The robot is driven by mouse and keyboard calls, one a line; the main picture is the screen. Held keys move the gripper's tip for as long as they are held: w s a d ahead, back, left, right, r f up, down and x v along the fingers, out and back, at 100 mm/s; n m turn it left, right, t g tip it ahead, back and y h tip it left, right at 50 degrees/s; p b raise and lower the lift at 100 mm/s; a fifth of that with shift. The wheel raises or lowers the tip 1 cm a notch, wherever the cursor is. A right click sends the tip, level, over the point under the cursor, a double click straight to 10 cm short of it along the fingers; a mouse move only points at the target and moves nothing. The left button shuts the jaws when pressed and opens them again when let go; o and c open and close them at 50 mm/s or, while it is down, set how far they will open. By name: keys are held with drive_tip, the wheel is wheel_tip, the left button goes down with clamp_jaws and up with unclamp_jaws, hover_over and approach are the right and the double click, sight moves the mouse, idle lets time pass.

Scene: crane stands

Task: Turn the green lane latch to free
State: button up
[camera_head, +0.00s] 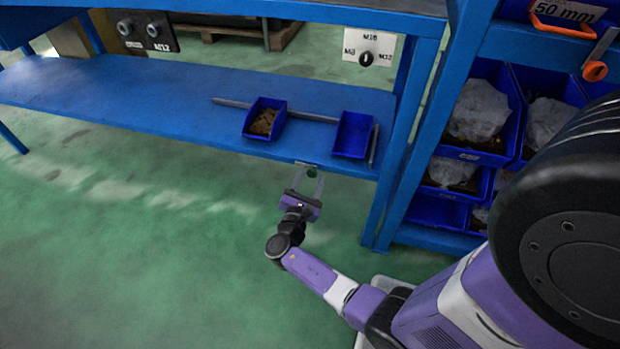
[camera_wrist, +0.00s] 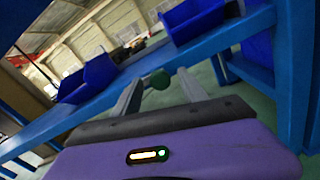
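My gripper (camera_head: 310,174) is open and reaches up to the knob from the front. Its spread fingers also show in the wrist view (camera_wrist: 158,84). I cannot tell whether either finger touches the knob, nor which way the latch is turned.
One blue bin (camera_head: 249,121) with brown contents and another blue bin (camera_head: 352,135) stand on the shelf (camera_head: 150,98) near a grey rail (camera_head: 318,117). A dial plate (camera_head: 369,47) marked M8, M10, M12 is behind. A bin rack (camera_head: 409,190) stands right. The floor at left is clear.

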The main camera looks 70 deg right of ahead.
drive_tip(key=a+p, duration=0.2)
drive_tip(key=a, duration=0.5)
drive_tip(key=shift+s+a, duration=0.3)
drive_tip(key=shift+a, duration=0.1)
idle(0.4)
